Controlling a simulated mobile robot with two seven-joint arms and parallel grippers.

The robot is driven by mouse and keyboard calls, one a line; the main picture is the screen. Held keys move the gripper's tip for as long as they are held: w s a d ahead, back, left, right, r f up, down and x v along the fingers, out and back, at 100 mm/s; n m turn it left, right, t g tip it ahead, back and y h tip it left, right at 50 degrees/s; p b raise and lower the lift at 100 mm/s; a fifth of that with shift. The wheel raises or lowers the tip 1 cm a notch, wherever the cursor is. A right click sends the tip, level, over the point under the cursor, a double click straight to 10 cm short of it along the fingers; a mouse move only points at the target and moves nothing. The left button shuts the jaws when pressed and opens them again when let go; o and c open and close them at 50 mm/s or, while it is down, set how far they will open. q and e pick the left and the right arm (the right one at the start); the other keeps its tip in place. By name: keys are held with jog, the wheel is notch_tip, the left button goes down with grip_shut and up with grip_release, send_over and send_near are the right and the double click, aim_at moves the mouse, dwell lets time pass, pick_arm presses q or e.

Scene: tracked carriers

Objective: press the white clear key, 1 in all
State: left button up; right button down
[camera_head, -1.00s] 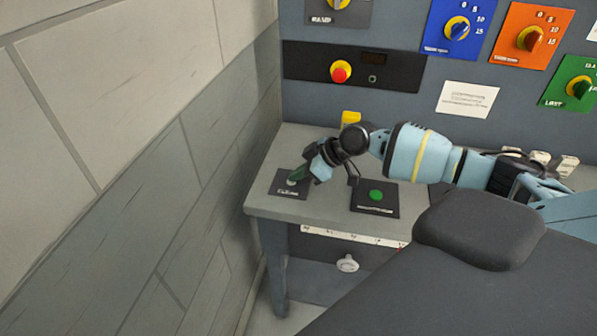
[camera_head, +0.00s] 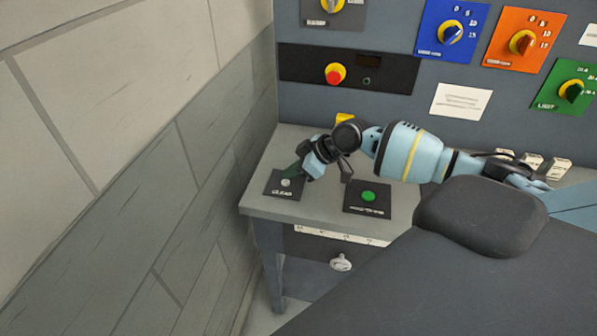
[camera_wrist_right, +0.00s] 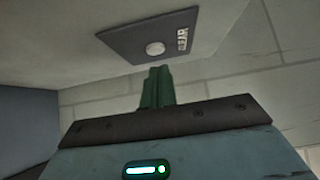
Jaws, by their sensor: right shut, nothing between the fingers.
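The white clear key (camera_head: 286,182) is a small round button on a dark plate labelled CLEAR, at the left end of the grey bench. It also shows in the right wrist view (camera_wrist_right: 155,48), uncovered. My right gripper (camera_head: 291,171) is shut and empty, its green fingers just behind and above the key in the head view. In the right wrist view the shut fingertips (camera_wrist_right: 158,70) point toward the plate, and the key shows clear of them. The size of the gap is hard to tell. My left gripper is not in view.
A green button (camera_head: 368,196) on a dark plate sits right of the clear key. A red button (camera_head: 335,74) and several rotary knobs are on the upright panel behind. A wall stands close on the left. A white knob (camera_head: 341,263) is below the bench top.

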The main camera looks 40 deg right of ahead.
jog(key=v, duration=0.4)
jog(key=shift+w+d+r, duration=0.25)
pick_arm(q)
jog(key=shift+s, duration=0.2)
pick_arm(e)
jog(key=v, duration=0.6)
jog(key=shift+s+r, duration=0.15)
jog(key=shift+r, duration=0.35)
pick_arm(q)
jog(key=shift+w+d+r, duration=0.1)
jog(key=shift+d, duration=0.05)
pick_arm(e)
jog(key=shift+a, duration=0.15)
